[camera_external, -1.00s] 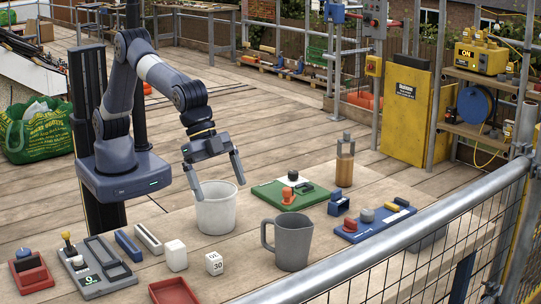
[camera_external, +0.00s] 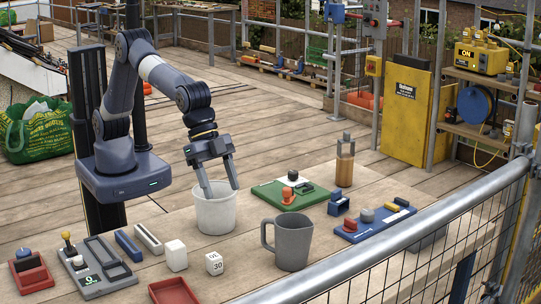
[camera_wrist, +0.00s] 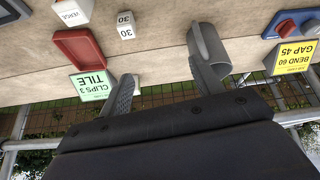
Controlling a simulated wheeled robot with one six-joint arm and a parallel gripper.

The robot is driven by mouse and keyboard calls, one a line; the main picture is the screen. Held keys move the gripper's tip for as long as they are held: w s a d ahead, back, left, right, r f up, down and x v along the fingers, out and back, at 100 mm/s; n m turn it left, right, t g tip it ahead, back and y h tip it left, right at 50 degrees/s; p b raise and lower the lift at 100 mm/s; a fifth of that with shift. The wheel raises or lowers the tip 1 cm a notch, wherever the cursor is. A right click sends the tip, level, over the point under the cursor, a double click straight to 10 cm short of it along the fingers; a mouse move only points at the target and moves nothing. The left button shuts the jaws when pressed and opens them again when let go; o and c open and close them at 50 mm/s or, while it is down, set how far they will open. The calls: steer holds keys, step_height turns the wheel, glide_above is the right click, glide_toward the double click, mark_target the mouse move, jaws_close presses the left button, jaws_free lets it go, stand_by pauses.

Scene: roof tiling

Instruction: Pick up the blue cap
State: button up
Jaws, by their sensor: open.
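A small round blue cap (camera_external: 23,253) sits on a red block (camera_external: 30,271) at the far left front of the table in the external view. My gripper (camera_external: 221,193) is open and empty, pointing down at the white bucket (camera_external: 216,213), well to the right of and behind the cap. Its fingertips appear at the bucket's rim; I cannot tell whether they are inside it. In the wrist view my open fingers (camera_wrist: 160,76) show apart with nothing between them. I cannot make out the cap there.
A grey mug (camera_external: 292,243) stands right of the bucket. A grey panel with a yellow-knobbed lever (camera_external: 97,268), a white block (camera_external: 176,255), a white "30" cube (camera_external: 214,263) and a red tray (camera_external: 174,292) are along the front. A green board (camera_external: 290,193) lies behind the mug.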

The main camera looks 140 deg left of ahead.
steer(key=s+a+f+n+t+h+b, duration=0.1)
steer(key=a+f+n+h+b, duration=0.3)
steer(key=a+n, duration=0.5)
steer(key=n+t+y+b, duration=0.25)
steer(key=n+t, duration=0.35)
steer(key=n, duration=1.4)
glide_toward(335, 191)
steer(key=shift+y, duration=0.45)
steer(key=d, duration=0.3)
steer(key=w+d, duration=0.1)
steer(key=d, duration=0.6)
steer(key=shift+w+d+r, duration=0.2)
steer(key=shift+w+r, duration=0.1)
steer(key=shift+w, duration=0.05)
steer(key=s+a+n+y, duration=0.1)
steer(key=a+n, duration=0.1)
steer(key=s+a+f+n+y, duration=0.1)
steer(key=s+a+n, duration=0.1)
steer(key=a+n, duration=0.1)
steer(key=s+a+n+y+b, duration=0.1)
steer(key=a+n, duration=0.1)
steer(key=shift+s+a+f+n+t, duration=0.15)
steer(key=shift+s+a+n+t, duration=0.15)
steer(key=shift+a, duration=0.1)
steer(key=shift+w+a+f, duration=0.1)
steer(key=shift+w+a, duration=0.05)
steer(key=shift+w, duration=0.15)
steer(key=shift+r+p+x, duration=0.2)
steer(key=shift+p+x, duration=1.25)
steer(key=shift+x, duration=3.6)
